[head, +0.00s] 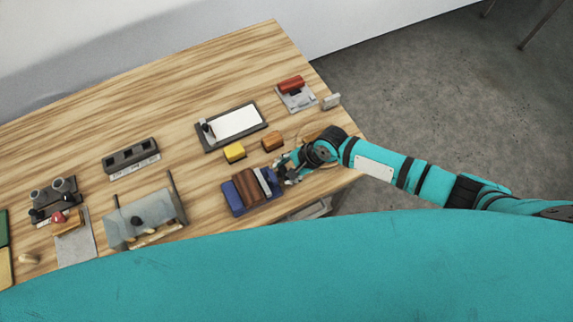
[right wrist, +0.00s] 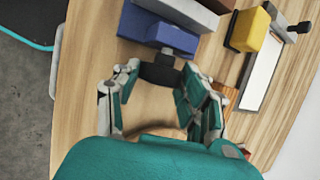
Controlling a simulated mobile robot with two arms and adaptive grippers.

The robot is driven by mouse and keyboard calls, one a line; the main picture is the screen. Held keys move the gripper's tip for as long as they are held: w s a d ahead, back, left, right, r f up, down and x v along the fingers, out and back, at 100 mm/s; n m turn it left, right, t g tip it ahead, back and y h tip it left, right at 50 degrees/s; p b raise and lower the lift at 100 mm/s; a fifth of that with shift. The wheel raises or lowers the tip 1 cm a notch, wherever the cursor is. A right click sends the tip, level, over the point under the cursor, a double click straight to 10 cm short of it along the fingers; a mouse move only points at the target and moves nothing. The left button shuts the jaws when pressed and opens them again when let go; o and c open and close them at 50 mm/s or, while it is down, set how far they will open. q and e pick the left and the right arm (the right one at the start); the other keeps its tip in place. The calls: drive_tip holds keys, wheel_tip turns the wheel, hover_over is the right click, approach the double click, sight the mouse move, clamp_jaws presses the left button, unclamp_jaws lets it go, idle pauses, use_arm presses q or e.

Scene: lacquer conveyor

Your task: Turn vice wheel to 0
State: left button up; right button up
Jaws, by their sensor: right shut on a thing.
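The blue vice (head: 235,203) sits near the front edge of the table with a brown wooden block (head: 248,186) between its jaws. Its blue body (right wrist: 172,38) also shows at the top of the right wrist view. The dark vice wheel (right wrist: 160,70) sticks out of its end. My right gripper (head: 283,171) is at the right end of the vice, and its fingers (right wrist: 158,78) are shut on the wheel from both sides. No marking or number can be read on the wheel. My left gripper is not in view.
A yellow block (head: 234,152) and an orange block (head: 272,141) lie behind the vice. A dark-framed white board (head: 235,122) and a red-topped device (head: 291,86) stand farther back. A grey fixture (head: 145,215) stands to the left. The table's right edge is close to my right arm.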

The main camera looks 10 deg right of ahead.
drive_tip(key=shift+s+f+n+t+y, duration=0.15)
drive_tip(key=shift+t+y, duration=0.25)
drive_tip(key=shift+t, duration=0.4)
drive_tip(key=shift+s+r+n+t+y, duration=0.15)
drive_tip(key=shift+t+y, duration=0.25)
drive_tip(key=shift+t, duration=0.4)
drive_tip(key=shift+w+f, duration=0.1)
drive_tip(key=o, duration=1.2)
